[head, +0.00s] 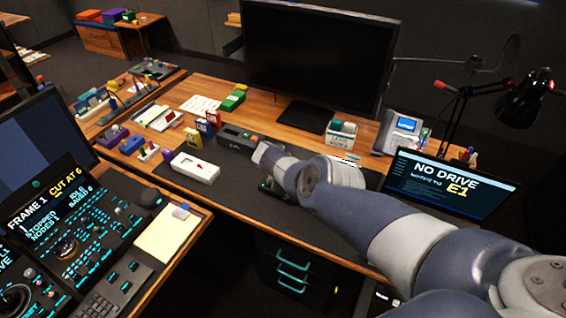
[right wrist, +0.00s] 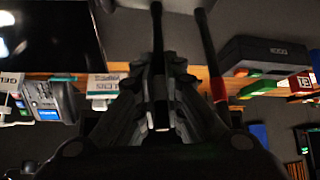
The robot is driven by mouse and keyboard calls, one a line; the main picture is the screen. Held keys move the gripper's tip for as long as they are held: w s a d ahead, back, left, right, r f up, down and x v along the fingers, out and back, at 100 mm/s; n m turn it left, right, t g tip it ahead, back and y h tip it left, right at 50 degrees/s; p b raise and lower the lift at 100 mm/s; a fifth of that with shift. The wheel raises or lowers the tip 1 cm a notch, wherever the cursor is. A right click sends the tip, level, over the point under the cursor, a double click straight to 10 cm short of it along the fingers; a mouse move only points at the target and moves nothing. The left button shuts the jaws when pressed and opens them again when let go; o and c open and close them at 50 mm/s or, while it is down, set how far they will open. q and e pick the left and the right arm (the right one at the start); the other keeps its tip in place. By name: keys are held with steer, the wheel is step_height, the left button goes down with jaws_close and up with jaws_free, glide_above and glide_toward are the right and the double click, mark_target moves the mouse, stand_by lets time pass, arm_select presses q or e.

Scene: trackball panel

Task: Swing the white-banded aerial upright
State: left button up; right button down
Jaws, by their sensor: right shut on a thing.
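My right gripper (right wrist: 160,85) is shut on a slim dark rod, the white-banded aerial (right wrist: 157,45), which runs between its fingers in the right wrist view. A small pale band shows low between the fingers. A second dark rod with a red band (right wrist: 217,88) stands beside it, apart from the fingers. In the head view my right gripper (head: 268,184) is low over the dark desk mat, mostly hidden by my own wrist. I cannot make out the aerial or its base there. My left gripper is not in view.
A dark box (head: 238,138) and a white device (head: 195,168) lie near my right gripper. The front mat strip is clear.

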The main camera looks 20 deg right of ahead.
steer(key=shift+d, duration=0.1)
steer(key=c, duration=1.8)
jaws_free()
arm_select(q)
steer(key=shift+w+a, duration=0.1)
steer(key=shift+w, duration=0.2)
arm_select(e)
steer(key=shift+o, duration=0.6)
steer(key=shift+d+f, duration=0.1)
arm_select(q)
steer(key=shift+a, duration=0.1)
